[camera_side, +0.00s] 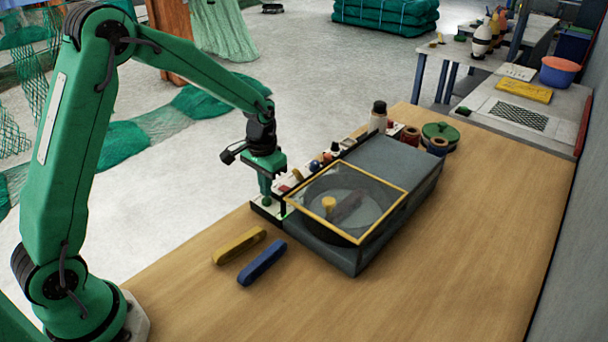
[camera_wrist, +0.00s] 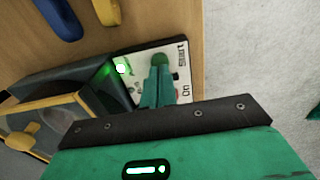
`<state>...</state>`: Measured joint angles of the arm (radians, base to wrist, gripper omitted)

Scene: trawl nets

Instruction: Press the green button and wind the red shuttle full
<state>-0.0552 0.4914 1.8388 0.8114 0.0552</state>
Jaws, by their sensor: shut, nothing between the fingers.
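My gripper (camera_side: 266,193) is shut and empty, pointing down at the near end of the machine's white control strip. In the wrist view its fingertips (camera_wrist: 160,68) are at the round green button (camera_wrist: 159,59) and partly cover it; I cannot tell whether they press it. A green lamp (camera_wrist: 120,69) glows beside the button. The winding machine (camera_side: 390,160) has a clear, yellow-framed lid (camera_side: 384,216) over a round well. Under the lid, a dark reddish bar (camera_side: 346,208), seemingly the red shuttle, lies beside a yellow knob (camera_side: 328,204). How much twine it carries is unclear.
A yellow shuttle (camera_side: 239,246) and a blue shuttle (camera_side: 262,263) lie on the wooden table (camera_side: 480,230) before the machine. Spools (camera_side: 410,135) and a green round item (camera_side: 440,132) stand behind it. The table's right side is clear.

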